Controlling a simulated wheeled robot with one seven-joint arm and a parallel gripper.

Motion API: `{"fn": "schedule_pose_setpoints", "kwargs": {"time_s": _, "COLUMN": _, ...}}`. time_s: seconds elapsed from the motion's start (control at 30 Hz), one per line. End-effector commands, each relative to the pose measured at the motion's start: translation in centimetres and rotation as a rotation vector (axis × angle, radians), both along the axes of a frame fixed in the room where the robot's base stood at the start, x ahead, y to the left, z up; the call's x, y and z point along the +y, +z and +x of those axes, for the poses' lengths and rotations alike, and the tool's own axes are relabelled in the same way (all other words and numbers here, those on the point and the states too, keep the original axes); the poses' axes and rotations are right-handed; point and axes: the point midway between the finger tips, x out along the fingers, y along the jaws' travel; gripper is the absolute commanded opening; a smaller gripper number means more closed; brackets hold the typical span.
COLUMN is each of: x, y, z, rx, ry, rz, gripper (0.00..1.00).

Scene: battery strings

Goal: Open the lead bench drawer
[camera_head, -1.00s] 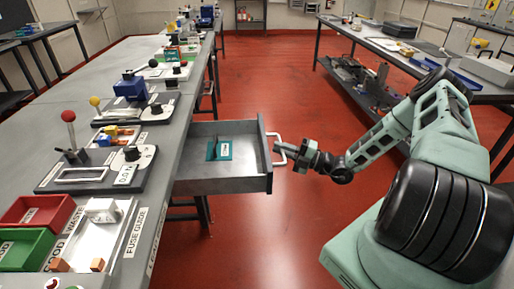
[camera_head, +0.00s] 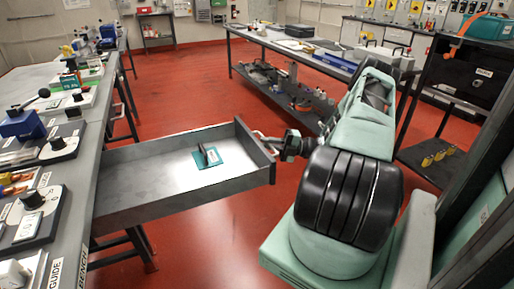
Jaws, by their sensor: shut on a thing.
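The lead bench drawer (camera_head: 140,203) is a grey metal tray pulled well out from the side of the long grey bench (camera_head: 88,165). Its handle (camera_head: 263,138) is on the outer front panel, at the right end of the drawer. My gripper (camera_head: 277,144) is at this handle and shut on it; the fingertips are small and partly hidden. A teal flat item (camera_head: 207,163) with a dark upright part and a white label lies inside the drawer.
Devices with levers and knobs, including a blue one (camera_head: 24,124), stand on the bench. A second bench (camera_head: 275,38) stands at the back right, and a dark shelf unit (camera_head: 455,80) at the right. Red floor (camera_head: 180,85) is clear beyond the drawer.

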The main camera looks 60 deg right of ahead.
Motion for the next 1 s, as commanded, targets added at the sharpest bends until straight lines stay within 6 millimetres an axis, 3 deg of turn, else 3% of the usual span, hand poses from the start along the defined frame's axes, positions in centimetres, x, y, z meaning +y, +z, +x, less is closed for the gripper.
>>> {"fn": "schedule_pose_setpoints", "kwargs": {"time_s": 0.5, "x": -0.74, "y": -0.18, "z": -0.44, "rx": 0.004, "ry": -0.001, "rz": -0.001, "gripper": 0.0}}
{"fn": "schedule_pose_setpoints", "kwargs": {"time_s": 0.6, "x": -0.74, "y": -0.16, "z": -0.43, "rx": 0.003, "ry": -0.002, "rz": -0.001, "gripper": 0.32}}
{"fn": "schedule_pose_setpoints", "kwargs": {"time_s": 1.0, "x": -1.16, "y": -0.25, "z": -0.92, "rx": 0.001, "ry": -0.002, "rz": -0.002, "gripper": 0.32}}
